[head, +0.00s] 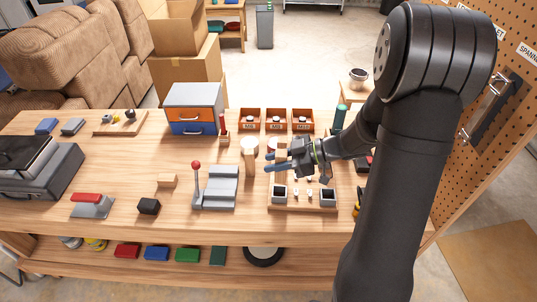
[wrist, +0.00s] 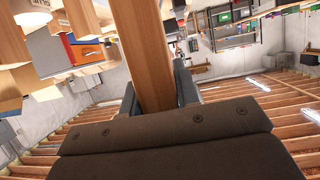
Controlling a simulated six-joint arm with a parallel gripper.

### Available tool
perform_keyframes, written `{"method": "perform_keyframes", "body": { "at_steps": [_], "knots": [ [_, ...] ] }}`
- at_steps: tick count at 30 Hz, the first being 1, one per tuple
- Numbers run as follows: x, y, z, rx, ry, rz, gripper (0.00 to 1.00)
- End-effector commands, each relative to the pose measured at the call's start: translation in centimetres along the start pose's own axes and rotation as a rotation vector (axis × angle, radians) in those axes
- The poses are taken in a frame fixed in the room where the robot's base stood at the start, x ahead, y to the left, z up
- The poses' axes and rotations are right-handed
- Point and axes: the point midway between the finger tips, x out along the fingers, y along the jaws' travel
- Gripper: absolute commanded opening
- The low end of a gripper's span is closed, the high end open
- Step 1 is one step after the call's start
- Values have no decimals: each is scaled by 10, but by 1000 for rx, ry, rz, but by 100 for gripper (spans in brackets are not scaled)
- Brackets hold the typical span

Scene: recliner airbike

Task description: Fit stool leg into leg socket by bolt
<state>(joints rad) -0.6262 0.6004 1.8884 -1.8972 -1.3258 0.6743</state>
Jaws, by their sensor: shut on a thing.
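My gripper (head: 281,160) hangs above the right part of the workbench, its fingers pointing left. In the wrist view my gripper (wrist: 157,92) is shut on a long wooden bar (wrist: 143,50), which looks like the stool leg and runs up out of the picture. In the head view the held leg is mostly hidden by the fingers. Below and in front lies a wooden board (head: 302,209) with two dark square sockets, one at left (head: 279,192) and one at right (head: 327,198). Small pale parts lie between them; I cannot tell which is the bolt.
A grey stepped fixture with a red-knobbed lever (head: 197,166) stands left of the board. A wooden upright (head: 249,160) with a white top is near my fingertips. Orange bins (head: 250,116) and a drawer cabinet (head: 193,108) stand behind. A pegboard (head: 505,130) is at right.

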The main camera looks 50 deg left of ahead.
Motion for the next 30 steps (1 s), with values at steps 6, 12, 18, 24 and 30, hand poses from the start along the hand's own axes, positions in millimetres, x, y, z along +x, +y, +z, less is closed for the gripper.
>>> {"method": "perform_keyframes", "body": {
  "at_steps": [6, 12, 18, 24, 30],
  "knots": [
    [0, 0, 0, 0, -1, 1, 6],
    [2, 0, 5, 1, -3, 1, 6],
    [8, 0, 19, 2, -4, 1, 6],
    [14, 0, 33, 2, -3, 1, 6],
    [17, 0, 43, 1, -3, 2, 6]
  ]
}}
